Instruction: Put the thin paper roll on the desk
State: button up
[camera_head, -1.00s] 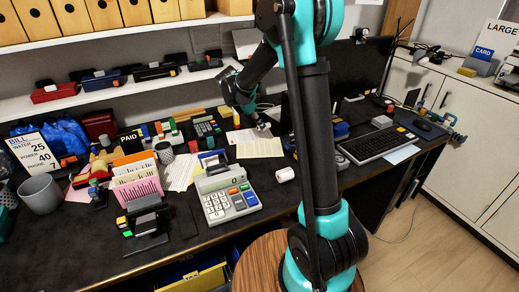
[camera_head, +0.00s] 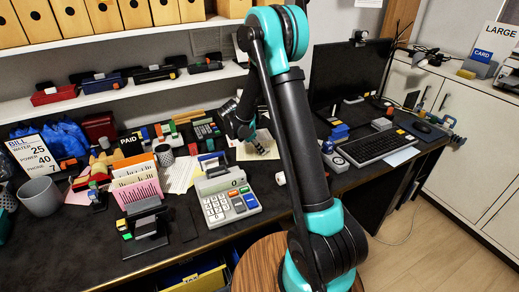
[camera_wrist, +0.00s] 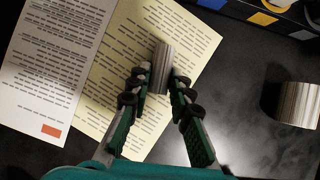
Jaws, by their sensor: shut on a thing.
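The thin paper roll (camera_wrist: 163,58) is a narrow, pale, ridged cylinder in the wrist view. My gripper (camera_wrist: 160,82) is shut on its near part, and the far end sticks out past the fingertips. The roll is over a cream printed sheet (camera_wrist: 120,62); I cannot tell whether it touches it. In the head view my gripper (camera_head: 260,147) is low over the dark desk (camera_head: 240,236), behind the calculator.
A calculator (camera_head: 228,203), a pink paper holder (camera_head: 137,189) and a black stand (camera_head: 147,228) are on the desk at left. A keyboard (camera_head: 370,146) and a monitor (camera_head: 349,72) are at right. In the wrist view, bare desk shows between the sheet and the thicker roll.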

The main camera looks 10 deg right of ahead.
jog(key=shift+f, duration=0.15)
jog(key=o, duration=0.8)
jog(key=v, duration=1.2)
jog(key=s+d+f+m+y, duration=0.1)
jog(key=s+d+m+y, duration=0.1)
jog(key=s+d+m, duration=0.2)
jog(key=s+d+f+m+t+y, duration=0.1)
jog(key=s+d+m+y, duration=0.1)
jog(key=s+m, duration=0.8)
jog(key=s+d+f+m+t+y, duration=0.1)
jog(key=s+d+m, duration=0.4)
jog(key=s, duration=1)
jog(key=shift+d+f+m+y, duration=0.15)
jog(key=shift+m+y, duration=0.05)
jog(key=shift+m, duration=0.45)
jog(key=shift+d+f+m+y, duration=0.15)
jog(key=shift+m+y, duration=0.05)
jog(key=shift+m, duration=0.45)
